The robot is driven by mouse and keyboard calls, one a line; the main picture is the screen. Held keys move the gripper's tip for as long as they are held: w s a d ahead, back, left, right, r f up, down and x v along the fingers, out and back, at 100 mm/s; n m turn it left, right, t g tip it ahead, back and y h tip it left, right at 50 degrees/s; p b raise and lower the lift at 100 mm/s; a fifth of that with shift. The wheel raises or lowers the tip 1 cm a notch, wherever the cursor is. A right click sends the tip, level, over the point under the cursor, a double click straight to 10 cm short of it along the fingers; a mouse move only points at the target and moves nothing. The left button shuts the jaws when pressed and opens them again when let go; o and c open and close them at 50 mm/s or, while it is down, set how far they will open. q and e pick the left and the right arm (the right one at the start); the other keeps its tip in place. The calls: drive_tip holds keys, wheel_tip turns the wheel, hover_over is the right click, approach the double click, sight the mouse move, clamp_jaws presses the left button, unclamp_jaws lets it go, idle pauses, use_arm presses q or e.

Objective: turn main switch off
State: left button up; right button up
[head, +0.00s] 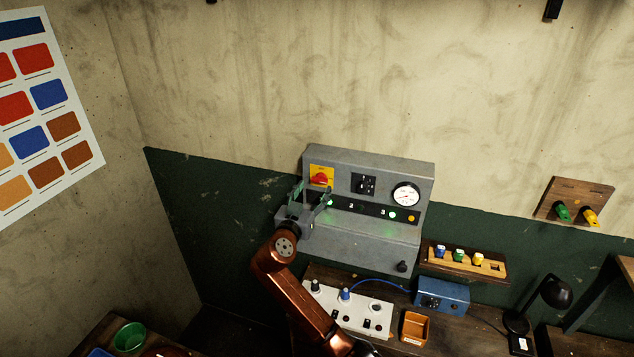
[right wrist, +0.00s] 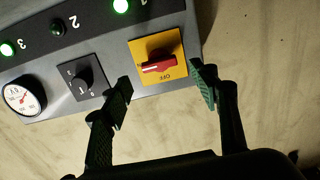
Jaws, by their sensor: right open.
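The main switch is a red rotary handle (head: 320,180) on a yellow plate at the upper left of a grey control panel (head: 370,235). The right wrist view shows the red handle (right wrist: 158,66) lying roughly crosswise, with a white mark at its left end. The word OFF is printed on the plate below its right part. My right gripper (head: 311,197) is open and empty, just in front of and slightly below the switch. In the right wrist view its green-padded fingertips (right wrist: 163,88) stand apart, one toward each side of the yellow plate. My left gripper is not seen.
A black selector knob (head: 365,184) and a gauge (head: 406,194) sit right of the switch. Green lamps labelled 1 and 3 glow; lamp 2 looks dark.

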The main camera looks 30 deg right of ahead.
sight(319, 181)
drive_tip(key=x, duration=0.2)
drive_tip(key=shift+w+d+r+p, duration=0.15)
drive_tip(key=shift+w+d+p, duration=0.1)
drive_tip(key=shift+p, duration=0.1)
drive_tip(key=shift+w+d, duration=0.4)
drive_tip(key=shift+d, duration=0.1)
drive_tip(key=shift+c, duration=0.4)
drive_tip(key=c, duration=1.1)
